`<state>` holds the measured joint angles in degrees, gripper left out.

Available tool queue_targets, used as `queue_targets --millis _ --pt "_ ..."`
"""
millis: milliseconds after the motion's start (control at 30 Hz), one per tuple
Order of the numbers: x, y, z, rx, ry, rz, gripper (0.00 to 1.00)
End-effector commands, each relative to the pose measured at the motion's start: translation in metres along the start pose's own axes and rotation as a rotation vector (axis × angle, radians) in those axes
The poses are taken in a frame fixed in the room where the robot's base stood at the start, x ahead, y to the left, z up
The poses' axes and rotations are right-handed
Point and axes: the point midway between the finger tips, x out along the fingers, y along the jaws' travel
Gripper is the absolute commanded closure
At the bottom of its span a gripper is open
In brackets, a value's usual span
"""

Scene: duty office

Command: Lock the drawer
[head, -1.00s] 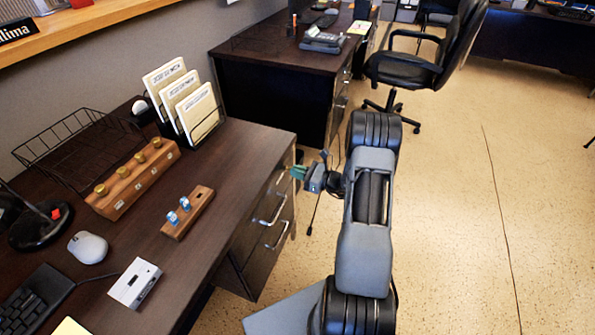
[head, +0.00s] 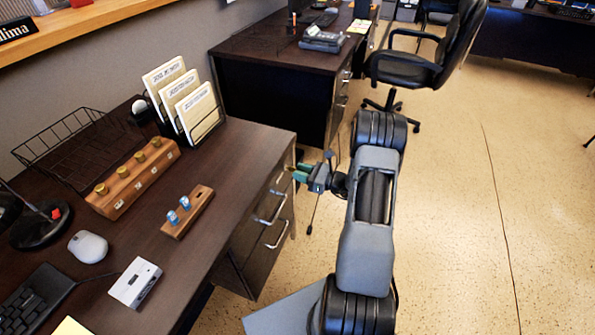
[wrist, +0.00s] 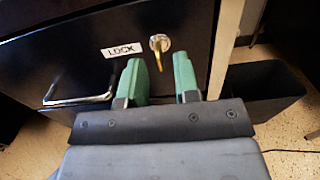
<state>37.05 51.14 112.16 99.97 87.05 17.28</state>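The dark drawer front (wrist: 60,50) fills the upper left of the wrist view and looks closed. It carries a white LOCK label (wrist: 121,50) and a silver pull handle (wrist: 80,98). Right of the label a brass key (wrist: 160,44) sits in a round lock, its bow pointing out toward me. My gripper (wrist: 158,66) is open, its two green fingers on either side of the key's line. The fingers look apart from the key. In the head view my gripper (head: 304,172) is beside the desk's drawer corner, and the key cannot be made out.
A dark bin (wrist: 262,85) stands right of the drawers. Open floor (head: 460,220) lies to the right.

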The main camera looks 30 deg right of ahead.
Motion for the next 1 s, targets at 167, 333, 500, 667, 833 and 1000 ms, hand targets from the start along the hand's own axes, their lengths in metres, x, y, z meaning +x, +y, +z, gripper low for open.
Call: queue_targets --millis 167,333,500,667,833,1000 --pt "-0.037 -0.001 0.001 0.003 0.0 -0.007 0.71" --pt "-0.072 0.0 0.001 0.002 0.0 -0.006 0.71" --pt "-0.099 0.0 0.0 0.002 0.0 -0.004 0.71" --pt "-0.115 0.0 0.0 0.002 0.001 -0.002 0.71" --pt "-0.122 0.0 0.0 0.001 0.001 0.0 0.71" --pt "-0.123 0.001 0.0 0.001 0.0 0.0 0.71"
